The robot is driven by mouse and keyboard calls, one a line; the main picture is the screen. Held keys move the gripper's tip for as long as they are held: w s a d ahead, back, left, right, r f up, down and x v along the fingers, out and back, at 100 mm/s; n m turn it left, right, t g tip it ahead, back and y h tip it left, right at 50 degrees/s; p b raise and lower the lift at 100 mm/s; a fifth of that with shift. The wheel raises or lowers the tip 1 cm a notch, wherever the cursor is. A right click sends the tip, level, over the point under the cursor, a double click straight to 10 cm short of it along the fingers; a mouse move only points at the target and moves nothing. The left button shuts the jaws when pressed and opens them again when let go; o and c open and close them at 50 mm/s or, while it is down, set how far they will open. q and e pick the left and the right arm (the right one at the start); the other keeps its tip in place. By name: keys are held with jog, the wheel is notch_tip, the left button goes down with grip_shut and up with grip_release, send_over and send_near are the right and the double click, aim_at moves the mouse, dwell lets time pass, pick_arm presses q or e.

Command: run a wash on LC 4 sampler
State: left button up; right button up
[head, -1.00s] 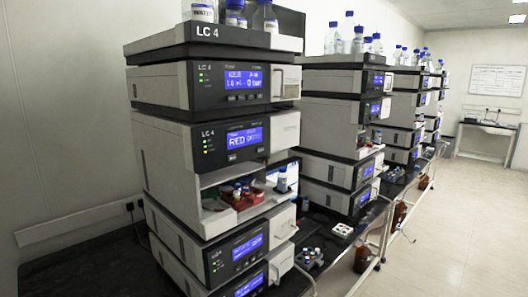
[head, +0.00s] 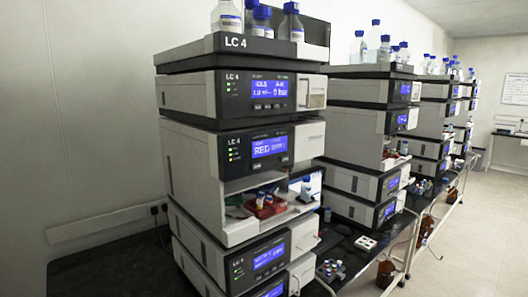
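The LC 4 stack (head: 240,150) stands at centre left, its label on the top tray and on the modules below. Its sampler (head: 225,160) has a lit blue display (head: 270,147) that seems to begin with "RED"; the rest is too small to read. Below the display is an open bay holding a red vial rack (head: 264,205) with vials. A blue-capped vial (head: 306,190) stands at the bay's right side. The pump module (head: 210,94) above has its own lit display. Neither of my grippers is in view.
More stacks (head: 360,150) recede to the right along the black bench. Bottles (head: 291,24) stand on top of LC 4. A vial tray (head: 330,270) and a white block (head: 366,242) lie on the bench. Brown bottles (head: 386,273) stand below. The floor at right is clear.

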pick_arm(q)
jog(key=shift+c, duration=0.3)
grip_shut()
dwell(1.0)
